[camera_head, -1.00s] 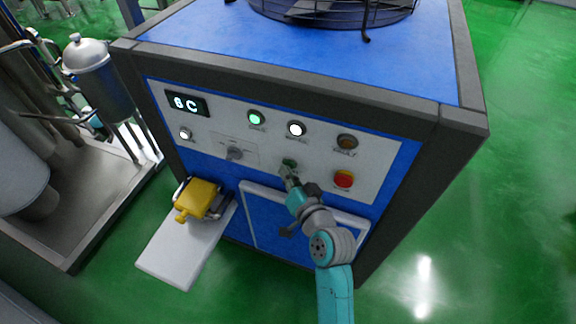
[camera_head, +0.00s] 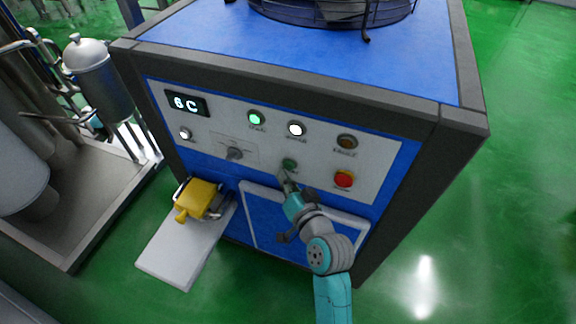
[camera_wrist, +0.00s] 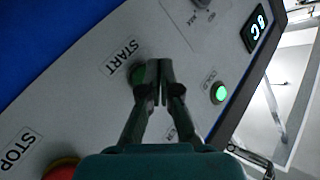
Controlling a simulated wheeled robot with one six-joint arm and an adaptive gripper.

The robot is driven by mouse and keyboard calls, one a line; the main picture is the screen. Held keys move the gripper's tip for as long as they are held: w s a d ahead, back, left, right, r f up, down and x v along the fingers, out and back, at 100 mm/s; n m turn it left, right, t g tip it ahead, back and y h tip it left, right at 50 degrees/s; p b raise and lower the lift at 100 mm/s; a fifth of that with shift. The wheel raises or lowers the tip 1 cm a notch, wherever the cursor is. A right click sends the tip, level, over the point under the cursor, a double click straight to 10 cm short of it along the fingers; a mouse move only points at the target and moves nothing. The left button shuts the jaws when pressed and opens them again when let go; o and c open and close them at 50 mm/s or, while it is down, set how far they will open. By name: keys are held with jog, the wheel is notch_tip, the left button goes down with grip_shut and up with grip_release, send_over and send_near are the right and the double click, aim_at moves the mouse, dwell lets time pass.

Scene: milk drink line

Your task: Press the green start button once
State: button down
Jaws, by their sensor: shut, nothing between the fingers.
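The green start button (camera_head: 289,165) sits low in the middle of the white control panel, left of the red stop button (camera_head: 344,179). In the wrist view the start button (camera_wrist: 138,74) is partly hidden behind my fingers, beside its START label (camera_wrist: 120,57). My gripper (camera_head: 283,175) is shut and empty, its tips just below and in front of the start button in the head view. In the wrist view my gripper (camera_wrist: 158,62) has its fingertips close together at the button's right edge. I cannot tell whether they touch the panel.
A lit green lamp (camera_head: 254,118), a lit white lamp (camera_head: 296,129) and an unlit amber lamp (camera_head: 347,142) line the upper panel. A rotary switch (camera_head: 234,153) and a display (camera_head: 187,103) are at left.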

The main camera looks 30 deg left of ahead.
jog(key=shift+s+d, duration=0.2)
jog(key=shift+s, duration=0.6)
jog(key=shift+s+d, duration=0.15)
jog(key=shift+s, duration=0.7)
jog(key=shift+s+d, duration=0.2)
jog(key=shift+s, duration=0.6)
jog(key=s+d+f+m+t+h, duration=0.1)
jog(key=s+d+f+t+h, duration=0.15)
jog(key=d, duration=0.65)
jog(key=s+d+f+m+t+h, duration=0.15)
jog(key=d+f, duration=0.25)
jog(key=d, duration=0.5)
jog(key=s+d+f+m+t+h, duration=0.1)
jog(key=s+d+f+h, duration=0.25)
jog(key=d, duration=0.55)
jog(key=s+d+r+h, duration=0.3)
jog(key=s+d, duration=0.5)
jog(key=s, duration=0.2)
jog(key=s+d+r+t+h, duration=0.1)
jog(key=s+d+r+h, duration=0.2)
jog(key=s+d, duration=0.5)
jog(key=s+r+m, duration=0.1)
jog(key=s, duration=0.2)
jog(key=shift+d, duration=0.35)
